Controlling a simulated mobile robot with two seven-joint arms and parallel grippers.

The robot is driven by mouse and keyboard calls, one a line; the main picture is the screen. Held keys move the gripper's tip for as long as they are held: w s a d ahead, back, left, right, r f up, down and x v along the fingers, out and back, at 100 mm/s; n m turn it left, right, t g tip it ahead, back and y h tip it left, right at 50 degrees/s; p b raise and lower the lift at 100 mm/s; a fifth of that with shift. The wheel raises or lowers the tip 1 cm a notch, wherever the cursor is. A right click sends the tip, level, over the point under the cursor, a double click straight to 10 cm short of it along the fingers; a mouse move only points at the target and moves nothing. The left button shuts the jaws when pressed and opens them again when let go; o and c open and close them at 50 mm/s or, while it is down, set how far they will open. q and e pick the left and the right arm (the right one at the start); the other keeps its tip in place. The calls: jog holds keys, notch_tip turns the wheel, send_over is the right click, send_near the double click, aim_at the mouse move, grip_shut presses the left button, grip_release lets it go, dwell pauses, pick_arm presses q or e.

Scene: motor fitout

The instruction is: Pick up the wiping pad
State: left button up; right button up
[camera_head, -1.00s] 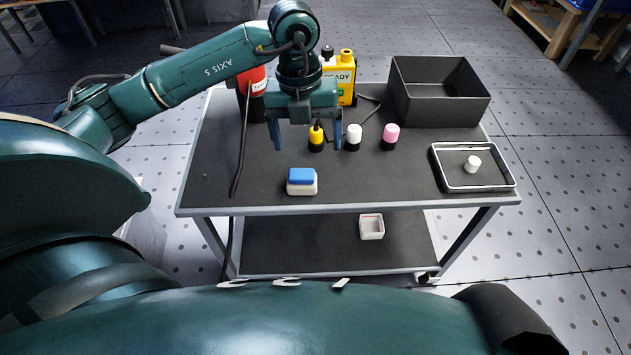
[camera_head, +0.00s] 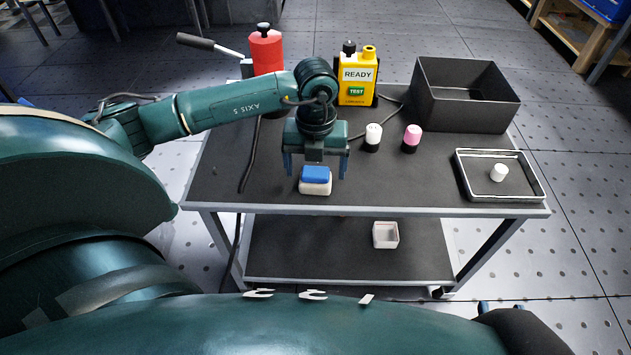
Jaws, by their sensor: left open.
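The wiping pad (camera_head: 315,186), a small block with a blue top and a white lower part, lies near the front edge of the cart's dark top. My left gripper (camera_head: 316,172) is open, pointing down with one blue finger to each side of the pad in the picture. The palm is above and a little behind the pad. I cannot tell whether the fingers are level with it or still higher. Nothing is held between them.
White-capped (camera_head: 373,137) and pink-capped (camera_head: 412,138) bottles stand right of the gripper. A dark bin (camera_head: 465,108) and a shallow tray (camera_head: 480,191) with a white piece are right. The cart's front edge (camera_head: 370,211) is close.

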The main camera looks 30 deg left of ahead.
aim_at(316, 168)
pick_arm(q)
jog(key=shift+f, duration=0.8)
jog(key=shift+c, duration=0.4)
jog(key=c, duration=1.1)
notch_tip(316, 168, up, 9)
jog(key=shift+r+p, duration=0.15)
jog(key=shift+p, duration=1)
jog(key=shift+r, duration=0.4)
pick_arm(e)
jog(key=shift+s+d+m+g+h, duration=0.15)
jog(key=shift+s+m+g+h, duration=0.2)
jog(key=shift+g, duration=0.45)
